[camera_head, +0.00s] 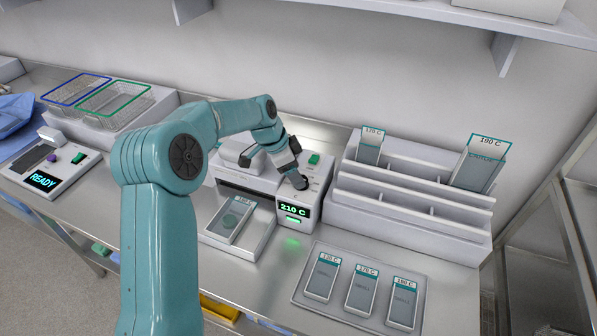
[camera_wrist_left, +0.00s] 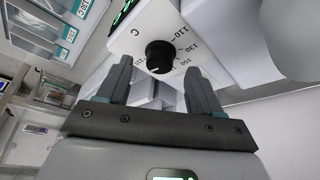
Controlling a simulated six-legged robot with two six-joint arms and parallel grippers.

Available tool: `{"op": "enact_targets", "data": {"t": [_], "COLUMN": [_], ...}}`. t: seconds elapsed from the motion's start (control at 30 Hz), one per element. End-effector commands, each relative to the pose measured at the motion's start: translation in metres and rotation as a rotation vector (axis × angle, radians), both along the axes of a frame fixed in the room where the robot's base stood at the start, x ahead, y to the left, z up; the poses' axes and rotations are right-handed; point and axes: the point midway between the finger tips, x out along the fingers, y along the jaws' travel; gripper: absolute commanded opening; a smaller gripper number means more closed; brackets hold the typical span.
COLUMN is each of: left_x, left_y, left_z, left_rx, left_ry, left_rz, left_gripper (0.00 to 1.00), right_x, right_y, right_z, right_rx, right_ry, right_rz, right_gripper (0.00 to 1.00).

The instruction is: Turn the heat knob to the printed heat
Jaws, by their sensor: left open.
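The heat knob (camera_wrist_left: 160,56) is black and round, on a white panel with a printed scale; 110, 130 and 150 show beside it. My left gripper (camera_wrist_left: 158,68) is open, with one finger on each side of the knob in the wrist view; I cannot tell whether they touch it. In the head view the left gripper (camera_head: 298,178) is over the top of the white sealing machine (camera_head: 258,180). The machine's display (camera_head: 294,209) reads 210 C. A pouch (camera_head: 232,220) lies on the tray before it; its printed heat is too small to read surely. My right gripper is not in view.
A rack (camera_head: 410,215) with upright pouches stands right of the machine. A tray (camera_head: 331,308) with three pouches lies in front of it. At left are a device reading READY (camera_head: 44,181) and wire baskets (camera_head: 112,102). A green button (camera_head: 314,158) is near the gripper.

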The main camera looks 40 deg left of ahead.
Motion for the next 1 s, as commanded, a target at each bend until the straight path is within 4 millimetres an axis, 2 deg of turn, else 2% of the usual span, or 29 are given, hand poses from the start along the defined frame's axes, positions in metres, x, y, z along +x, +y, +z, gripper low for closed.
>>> {"op": "enact_targets", "data": {"t": [0.2, 0.5, 0.57, 0.6, 0.67, 0.7, 1.0], "left_x": [0.009, 0.011, 0.01, 0.01, 0.01, 0.01, 0.01], "left_y": [-0.006, -0.007, -0.007, -0.007, -0.007, -0.007, -0.006], "left_z": [-0.02, -0.024, -0.023, -0.023, -0.023, -0.023, -0.025], "left_rx": [0.0, 0.0, 0.0, 0.0, 0.0, 0.0, 0.001], "left_ry": [0.0, -0.001, -0.001, -0.001, -0.001, -0.001, 0.0], "left_rz": [-0.001, -0.001, -0.001, -0.001, -0.001, -0.001, 0.035], "left_gripper": [0.65, 0.65, 0.49, 0.36, 0.17, 0.11, 0.12], "right_x": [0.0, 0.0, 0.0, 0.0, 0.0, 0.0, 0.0], "right_y": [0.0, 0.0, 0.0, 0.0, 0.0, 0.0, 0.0], "right_z": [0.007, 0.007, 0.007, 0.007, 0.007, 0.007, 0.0], "right_rx": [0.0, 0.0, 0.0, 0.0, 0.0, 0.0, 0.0], "right_ry": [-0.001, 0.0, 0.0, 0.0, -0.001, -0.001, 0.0], "right_rz": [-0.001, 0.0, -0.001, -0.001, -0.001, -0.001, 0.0], "right_gripper": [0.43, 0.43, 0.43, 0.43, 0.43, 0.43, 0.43]}}
